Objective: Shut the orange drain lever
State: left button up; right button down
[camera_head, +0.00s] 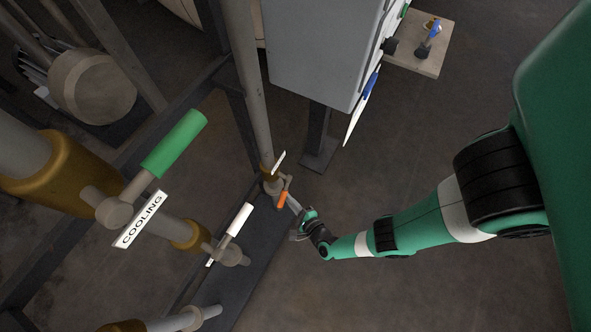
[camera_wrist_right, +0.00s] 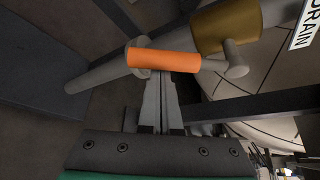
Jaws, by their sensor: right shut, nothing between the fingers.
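The orange drain lever (camera_head: 283,199) sits low on the vertical pipe near the middle of the head view. In the right wrist view its orange grip (camera_wrist_right: 164,60) lies nearly level across the picture, joined to a grey stem at the brass valve (camera_wrist_right: 226,27). A white DRAIN label (camera_wrist_right: 305,25) is at the upper right there. My right gripper (camera_head: 294,206) is shut and empty, its fingertips close at the orange grip. In the wrist view the grip covers the fingertips; I cannot tell whether they touch. My left gripper is out of view.
A green-handled lever (camera_head: 174,144) with a COOLING label (camera_head: 141,220) stands on the left pipes. A white-handled lever (camera_head: 239,220) is nearer the drain lever. A grey cabinet (camera_head: 322,50) is above, and open floor lies to the right.

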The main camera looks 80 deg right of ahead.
jog(key=shift+d, duration=0.15)
jog(key=shift+r, duration=0.1)
jog(key=shift+a+m+y+p, duration=0.2)
jog(key=shift+m+y+p, duration=0.2)
jog(key=shift+p, duration=0.05)
jog(key=shift+a+r+m+p, duration=0.1)
jog(key=shift+r+m+p, duration=0.1)
jog(key=shift+m+p, duration=0.1)
